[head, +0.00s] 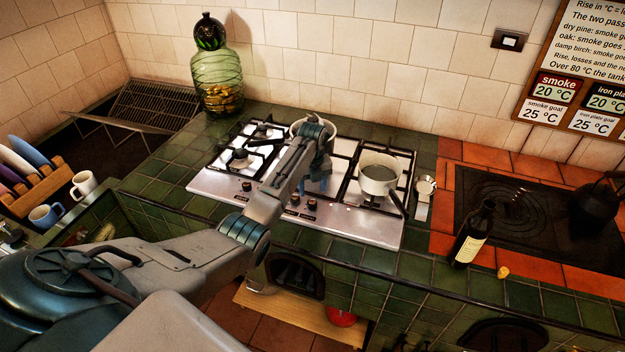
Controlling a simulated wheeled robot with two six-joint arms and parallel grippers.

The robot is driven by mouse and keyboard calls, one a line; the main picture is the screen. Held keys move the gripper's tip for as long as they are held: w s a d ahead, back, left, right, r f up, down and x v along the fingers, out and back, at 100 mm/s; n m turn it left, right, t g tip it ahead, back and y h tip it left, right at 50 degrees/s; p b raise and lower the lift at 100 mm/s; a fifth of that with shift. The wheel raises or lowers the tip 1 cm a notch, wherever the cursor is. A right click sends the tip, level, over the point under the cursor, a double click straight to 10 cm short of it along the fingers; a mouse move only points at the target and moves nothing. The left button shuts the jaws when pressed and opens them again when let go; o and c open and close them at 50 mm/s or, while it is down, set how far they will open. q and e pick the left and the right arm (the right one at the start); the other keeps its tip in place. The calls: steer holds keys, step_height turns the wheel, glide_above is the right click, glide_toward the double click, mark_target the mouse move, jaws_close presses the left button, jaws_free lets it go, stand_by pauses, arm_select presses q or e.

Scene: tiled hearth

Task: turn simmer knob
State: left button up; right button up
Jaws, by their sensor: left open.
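The steel gas hob (362,224) is set in the green tiled counter, with small dark knobs along its front. One knob (247,186) shows at the left of the front strip. Two more, a front knob (295,200) and its neighbour (311,206), sit near the middle. I cannot tell which of them is the simmer knob. My left arm reaches across the hob. My right gripper is not in view.
A white saucepan (377,178) stands on the right burners, its handle toward the front. Another pot (298,127) is partly behind my arm. A dark bottle (471,234) stands right of the hob, near a black kettle (594,202). A green glass jar (217,82) stands behind left.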

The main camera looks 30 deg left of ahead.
mark_target(312, 201)
arm_select(q)
step_height(312, 201, up, 5)
steer(key=shift+b, duration=0.55)
